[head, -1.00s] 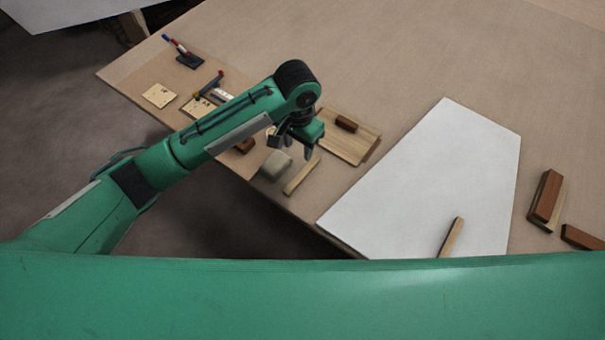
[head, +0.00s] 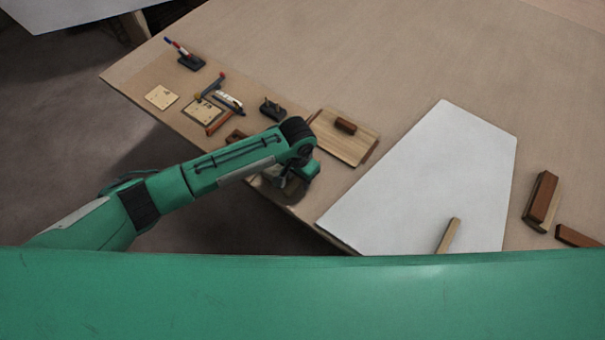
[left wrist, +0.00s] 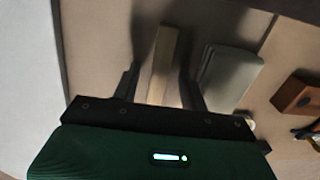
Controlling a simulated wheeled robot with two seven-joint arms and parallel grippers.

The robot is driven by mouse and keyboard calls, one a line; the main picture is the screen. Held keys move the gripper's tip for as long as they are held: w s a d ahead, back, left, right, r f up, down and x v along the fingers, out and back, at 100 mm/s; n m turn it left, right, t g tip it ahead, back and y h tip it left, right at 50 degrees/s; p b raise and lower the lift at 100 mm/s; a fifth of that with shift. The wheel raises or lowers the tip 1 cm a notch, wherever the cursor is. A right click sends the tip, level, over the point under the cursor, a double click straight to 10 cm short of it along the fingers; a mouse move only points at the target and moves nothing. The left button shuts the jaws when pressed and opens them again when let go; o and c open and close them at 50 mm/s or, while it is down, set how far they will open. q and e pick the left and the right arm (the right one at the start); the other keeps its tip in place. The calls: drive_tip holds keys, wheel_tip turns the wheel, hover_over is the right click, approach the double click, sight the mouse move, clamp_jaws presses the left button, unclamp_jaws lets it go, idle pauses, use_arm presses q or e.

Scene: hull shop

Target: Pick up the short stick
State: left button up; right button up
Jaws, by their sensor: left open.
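A short pale wooden stick (left wrist: 161,62) lies on the table near its edge. In the left wrist view it runs between the two fingers of my left gripper (left wrist: 160,72), which is open, with a finger on each side and gaps showing. In the head view my left gripper (head: 284,182) is low over the table edge, and my arm and gripper hide that stick. Another wooden stick (head: 448,236) lies on the white panel, its lower end cut off by my green body. My right gripper is not in view.
A grey block (left wrist: 228,76) lies close beside the right finger, with a brown block (left wrist: 298,93) beyond it. A wooden board (head: 343,146) carries a small brown block (head: 346,125). A white panel (head: 430,170) covers the middle. Brown blocks (head: 541,197) lie at right.

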use_arm(q)
clamp_jaws()
idle(0.3)
